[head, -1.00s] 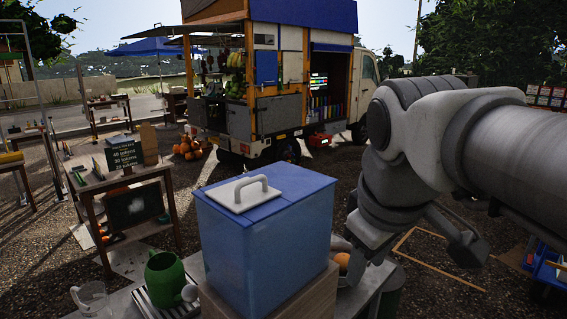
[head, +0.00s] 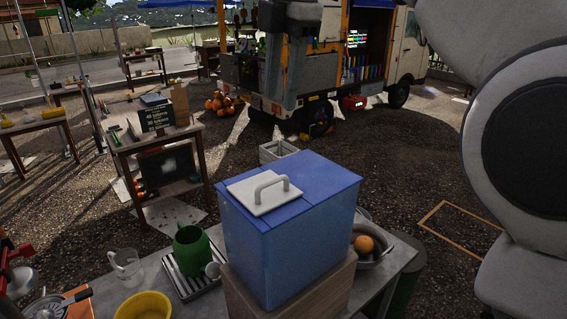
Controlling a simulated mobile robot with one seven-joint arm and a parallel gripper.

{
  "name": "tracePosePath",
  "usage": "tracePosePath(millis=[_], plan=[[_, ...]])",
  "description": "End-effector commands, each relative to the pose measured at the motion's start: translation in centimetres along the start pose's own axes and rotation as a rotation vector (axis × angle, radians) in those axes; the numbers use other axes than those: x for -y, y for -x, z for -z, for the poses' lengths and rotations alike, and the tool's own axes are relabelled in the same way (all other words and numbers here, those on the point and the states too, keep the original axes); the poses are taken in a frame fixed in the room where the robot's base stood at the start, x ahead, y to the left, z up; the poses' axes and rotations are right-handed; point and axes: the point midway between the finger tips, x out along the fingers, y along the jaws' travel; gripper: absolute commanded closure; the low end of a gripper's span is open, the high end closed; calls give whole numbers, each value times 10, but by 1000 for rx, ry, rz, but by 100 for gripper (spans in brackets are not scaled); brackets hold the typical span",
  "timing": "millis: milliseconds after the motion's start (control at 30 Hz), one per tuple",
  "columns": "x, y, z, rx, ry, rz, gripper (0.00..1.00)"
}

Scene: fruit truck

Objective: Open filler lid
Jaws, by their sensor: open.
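The filler is a blue box (head: 285,245) on a wooden block in the head view's middle. Its blue top carries a pale square lid (head: 258,198) with an arched grey handle (head: 271,186). The lid lies flat and closed on the top. My gripper (head: 290,80) appears as a grey shape hanging from the upper edge, above and behind the box in the picture. It is open and clear of the handle. Its fingertips blend with the truck behind, so their outline is hard to tell. My arm's large links fill the right side.
A green pitcher (head: 191,246) stands on a striped tray left of the box, near a clear jug (head: 126,265) and yellow bowl (head: 144,307). An orange (head: 364,244) sits in a metal bowl to the right. The truck (head: 355,60) stands behind, across open gravel.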

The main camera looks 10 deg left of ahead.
Motion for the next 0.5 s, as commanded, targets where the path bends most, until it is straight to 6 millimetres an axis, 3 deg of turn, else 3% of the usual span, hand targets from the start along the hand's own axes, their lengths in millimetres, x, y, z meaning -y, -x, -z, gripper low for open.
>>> tracePosePath(millis=[500], plan=[[2,-101,0,0,-3,4,55]])
